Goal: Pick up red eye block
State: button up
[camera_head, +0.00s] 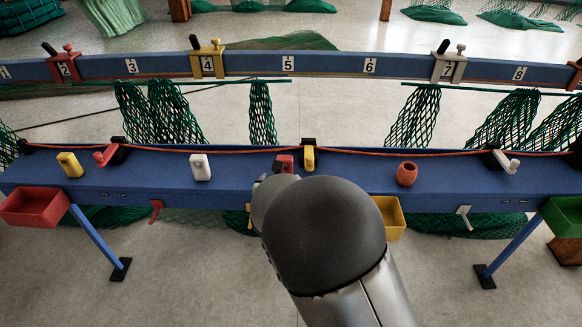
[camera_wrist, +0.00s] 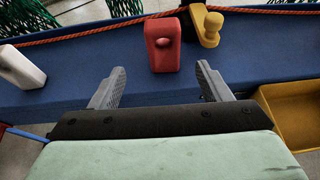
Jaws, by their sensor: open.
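The red eye block (camera_wrist: 163,56) stands upright on the blue bench (camera_wrist: 60,62) in the wrist view, with a small rounded eye on its near face. It lies ahead of my gripper (camera_wrist: 161,80), roughly centred between the fingers and beyond their tips. The two grey fingers are apart, with nothing between them. In the head view a part of the red block (camera_head: 286,160) shows just above my arm.
A yellow lever (camera_wrist: 209,28) on a black base stands close right of the block. A white block (camera_wrist: 22,68) is to the left, a yellow tray (camera_wrist: 292,112) to the right. A red rope (camera_wrist: 250,12) runs along the bench's far edge. A red-orange ring-like piece (camera_head: 406,174) stands further right.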

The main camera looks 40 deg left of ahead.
aim_at(285, 166)
jog(key=p+x, duration=0.1)
jog(key=x, duration=0.5)
jog(key=shift+w+f, duration=0.1)
jog(key=shift+w, duration=0.25)
jog(key=shift+p+x, duration=1.3)
jog(key=shift+x, duration=1.45)
jog(key=shift+w+d+r, duration=0.1)
jog(key=shift+r, duration=0.1)
jog(key=c, duration=1.1)
